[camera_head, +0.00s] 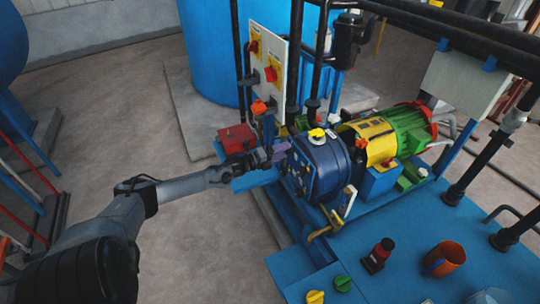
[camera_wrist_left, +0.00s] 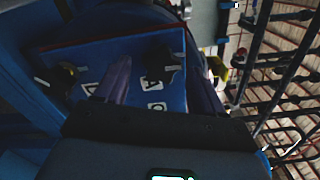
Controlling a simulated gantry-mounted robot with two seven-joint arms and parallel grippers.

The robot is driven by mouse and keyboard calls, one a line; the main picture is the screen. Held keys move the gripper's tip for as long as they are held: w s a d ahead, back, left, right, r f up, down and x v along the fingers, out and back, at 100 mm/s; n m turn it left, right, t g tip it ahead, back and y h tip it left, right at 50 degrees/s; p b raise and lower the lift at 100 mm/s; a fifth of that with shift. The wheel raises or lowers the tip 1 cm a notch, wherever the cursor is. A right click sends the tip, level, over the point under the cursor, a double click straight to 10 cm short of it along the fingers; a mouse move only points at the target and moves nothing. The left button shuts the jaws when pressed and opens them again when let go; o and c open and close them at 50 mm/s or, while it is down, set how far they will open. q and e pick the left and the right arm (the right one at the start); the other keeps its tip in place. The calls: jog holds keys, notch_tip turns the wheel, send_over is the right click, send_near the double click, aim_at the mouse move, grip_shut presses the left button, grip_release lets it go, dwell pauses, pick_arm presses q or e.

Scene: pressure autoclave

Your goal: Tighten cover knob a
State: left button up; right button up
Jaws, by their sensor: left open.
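The blue cover (camera_head: 304,174) is on the side of a round blue housing, facing my left arm. In the left wrist view the cover (camera_wrist_left: 98,50) is a flat blue plate with white letter labels and small dark knobs. One dark knob (camera_wrist_left: 164,58) lies by the label that looks like A (camera_wrist_left: 152,83), in line with the gap between my fingers. Another knob (camera_wrist_left: 62,76) is at the left. My left gripper (camera_head: 272,154) is open, its purple fingers pointing at the cover. They also show in the wrist view (camera_wrist_left: 160,82). Contact cannot be told. My right gripper is not in view.
A panel with red knobs (camera_head: 267,65) and black pipes stands behind the gripper. A yellow and green motor (camera_head: 400,130) is right of the housing.

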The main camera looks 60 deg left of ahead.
pick_arm(q)
jog(key=s+p, duration=0.3)
jog(key=s, duration=0.7)
jog(key=shift+s+a, duration=0.2)
jog(key=shift+a, duration=0.15)
